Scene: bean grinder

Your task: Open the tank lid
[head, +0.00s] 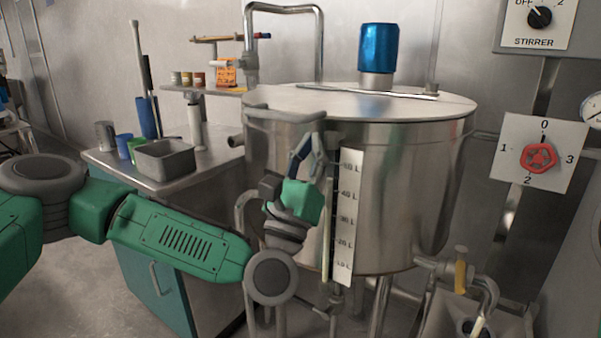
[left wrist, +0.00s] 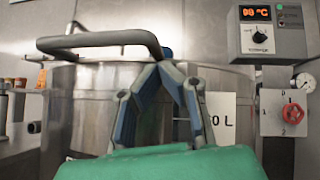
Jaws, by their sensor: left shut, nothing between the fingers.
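The steel tank (head: 405,185) stands in the middle of the head view, with a flat lid (head: 340,104) lying level on top. A grey bar handle (head: 280,115) sticks out at the lid's front left edge. It also shows in the left wrist view (left wrist: 95,40), just above and beyond the fingers. My left gripper (head: 311,142) points up in front of the tank wall, just below the handle. Its fingers (left wrist: 165,68) are shut with nothing between them; I cannot tell whether the tips touch the handle. My right gripper is not in view.
A white level scale (head: 346,215) and tube run down the tank front beside my gripper. A blue motor (head: 378,48) stands above the lid. A bench (head: 120,163) with a grey tray (head: 163,158) is at left. A red knob (head: 538,158) is at right.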

